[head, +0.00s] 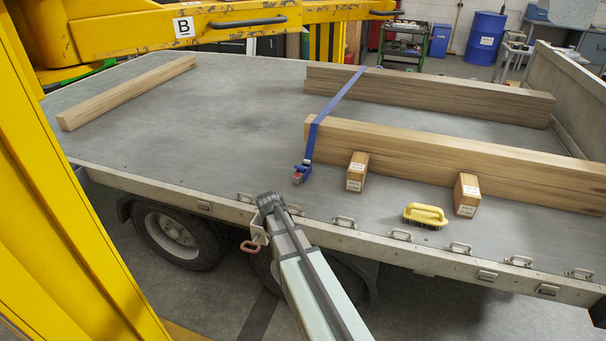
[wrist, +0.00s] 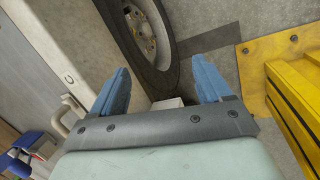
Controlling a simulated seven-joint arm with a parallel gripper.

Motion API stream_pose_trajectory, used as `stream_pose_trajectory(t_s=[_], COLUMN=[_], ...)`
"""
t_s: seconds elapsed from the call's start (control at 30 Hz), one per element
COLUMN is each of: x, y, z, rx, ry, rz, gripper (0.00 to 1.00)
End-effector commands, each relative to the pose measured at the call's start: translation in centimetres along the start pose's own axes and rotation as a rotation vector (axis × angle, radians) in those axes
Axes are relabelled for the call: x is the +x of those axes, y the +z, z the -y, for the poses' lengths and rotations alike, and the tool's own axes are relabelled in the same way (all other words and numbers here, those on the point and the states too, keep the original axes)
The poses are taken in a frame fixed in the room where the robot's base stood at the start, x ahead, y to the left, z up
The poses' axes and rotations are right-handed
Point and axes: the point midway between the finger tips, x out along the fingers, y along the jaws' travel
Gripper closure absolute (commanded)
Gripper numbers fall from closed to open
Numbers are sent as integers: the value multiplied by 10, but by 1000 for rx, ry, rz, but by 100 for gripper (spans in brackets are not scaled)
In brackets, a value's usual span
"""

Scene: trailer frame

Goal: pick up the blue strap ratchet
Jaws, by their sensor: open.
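The blue strap ratchet (head: 301,173), blue with a red part, lies on the grey trailer deck at the lower end of a blue strap (head: 335,105). The strap runs over the wooden beams. Blue and red parts that look like the ratchet (wrist: 32,148) show at the lower left edge of the wrist view. My gripper (wrist: 160,84) is open and empty, with its two blue fingers apart. It points down past the trailer's side, over the wheel and floor. In the head view my arm's end is below and left of the ratchet, and the fingers cannot be made out.
Long beams (head: 450,160) and two labelled wooden blocks (head: 357,172) (head: 467,195) lie right of the ratchet. A yellow brush (head: 425,215) lies near the deck edge. Metal lashing rings (head: 344,222) line that edge. A yellow frame (head: 70,190) stands left. The deck's middle is clear.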

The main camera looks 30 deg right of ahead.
Motion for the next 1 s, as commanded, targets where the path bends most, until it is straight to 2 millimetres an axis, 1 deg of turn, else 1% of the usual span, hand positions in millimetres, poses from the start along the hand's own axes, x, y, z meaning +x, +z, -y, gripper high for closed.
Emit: stream_pose_trajectory(t_s=[0.03, 0.1, 0.3, 0.53, 0.57, 0.6, 0.87, 0.97, 1.0], x=[-9, -19, -45, -61, -62, -61, -66, -69, -70], y=[-4, -8, -16, -9, -12, -18, -44, -57, -62], z=[-9, -19, -42, -85, -90, -95, -137, -160, -170], rx=[-6, -16, -37, 4, 16, 51, 284, 397, 449], ry=[12, 27, 61, 42, 38, 30, -19, -43, -55], rz=[-8, -15, -33, -36, -37, -37, -39, -36, -35], gripper=[22, 22, 22, 22, 22, 22, 22, 22, 22])
